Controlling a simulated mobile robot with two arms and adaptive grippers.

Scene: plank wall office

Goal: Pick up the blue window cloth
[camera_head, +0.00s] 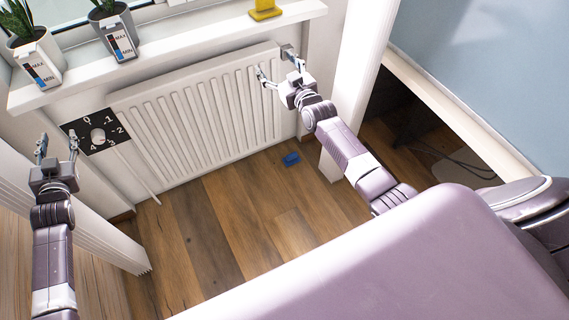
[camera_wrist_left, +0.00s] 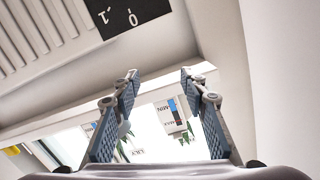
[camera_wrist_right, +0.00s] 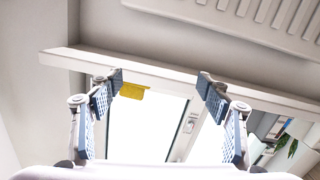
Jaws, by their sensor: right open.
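The blue window cloth (camera_head: 291,159) lies as a small folded block on the wooden floor below the right end of the radiator, in the head view. My right gripper (camera_head: 277,64) is open and empty, raised in front of the radiator's top right corner, well above the cloth. In the right wrist view the fingers of this gripper (camera_wrist_right: 160,82) are spread with nothing between them. My left gripper (camera_head: 57,148) is raised at the far left, near the dial panel, its fingers apart and empty. The cloth is not in either wrist view.
A white radiator (camera_head: 200,120) hangs under a windowsill (camera_head: 190,46) with potted plants (camera_head: 114,30) and a yellow object (camera_head: 264,14). A black dial panel (camera_head: 97,133) is at left. A white post (camera_head: 352,85) stands right of the cloth. The floor (camera_head: 235,215) around the cloth is clear.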

